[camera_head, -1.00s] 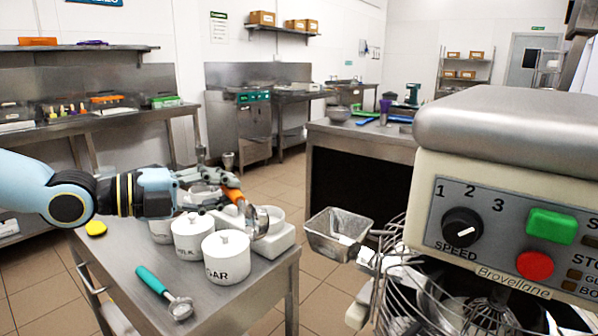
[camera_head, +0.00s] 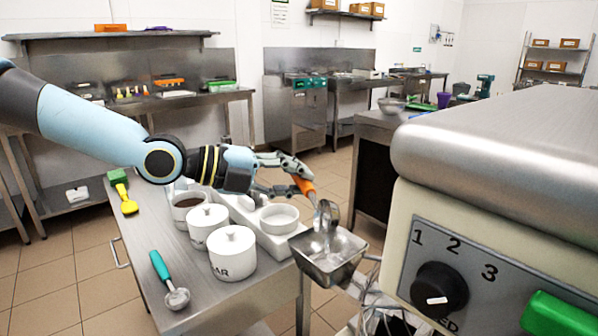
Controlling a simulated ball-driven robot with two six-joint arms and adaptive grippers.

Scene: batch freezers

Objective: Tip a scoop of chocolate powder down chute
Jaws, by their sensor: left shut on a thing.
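My left gripper (camera_head: 298,178) is shut on the orange handle (camera_head: 304,186) of a metal scoop. An open white pot (camera_head: 186,212) with dark brown content, likely the chocolate powder, stands on the steel table, left of the lidded pots. My right gripper is not in view.
Two lidded white canisters (camera_head: 232,252) and a white block with a round dish (camera_head: 279,218) stand on the steel table (camera_head: 205,290). A teal-handled scoop (camera_head: 162,268) and a yellow-green brush (camera_head: 127,202) lie there. The cream mixer (camera_head: 440,225) fills the right side.

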